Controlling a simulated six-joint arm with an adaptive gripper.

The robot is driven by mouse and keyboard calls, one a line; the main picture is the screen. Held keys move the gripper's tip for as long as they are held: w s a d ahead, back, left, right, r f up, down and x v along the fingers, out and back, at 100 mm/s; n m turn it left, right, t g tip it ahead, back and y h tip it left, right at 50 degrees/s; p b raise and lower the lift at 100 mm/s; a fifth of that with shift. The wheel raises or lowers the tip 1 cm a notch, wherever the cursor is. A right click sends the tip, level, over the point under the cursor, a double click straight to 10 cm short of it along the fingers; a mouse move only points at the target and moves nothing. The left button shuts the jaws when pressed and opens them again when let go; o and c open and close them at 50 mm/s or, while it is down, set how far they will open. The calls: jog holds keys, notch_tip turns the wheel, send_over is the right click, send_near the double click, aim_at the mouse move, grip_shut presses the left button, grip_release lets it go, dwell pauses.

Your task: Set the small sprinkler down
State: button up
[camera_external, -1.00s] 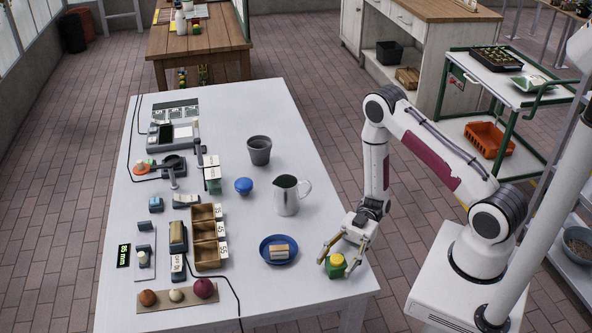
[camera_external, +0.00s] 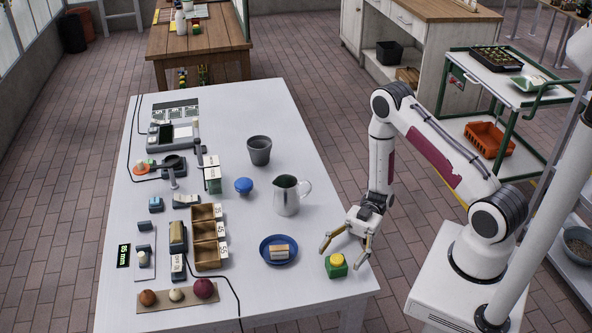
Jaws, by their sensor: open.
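The small sprinkler (camera_external: 336,266), green with a yellow top, stands upright on the white table (camera_external: 300,308) near its front right edge. My gripper (camera_external: 344,254) is open, its two fingers spread above and around the sprinkler's top. I see no finger touching it, though the exact gap is hard to tell from this view. The sprinkler's top and front are in plain sight.
A blue plate (camera_external: 265,258) with a block on it lies left of the sprinkler. Wooden boxes (camera_external: 207,254) and devices fill the left side.

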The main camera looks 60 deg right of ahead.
jog(key=shift+d, duration=4.6)
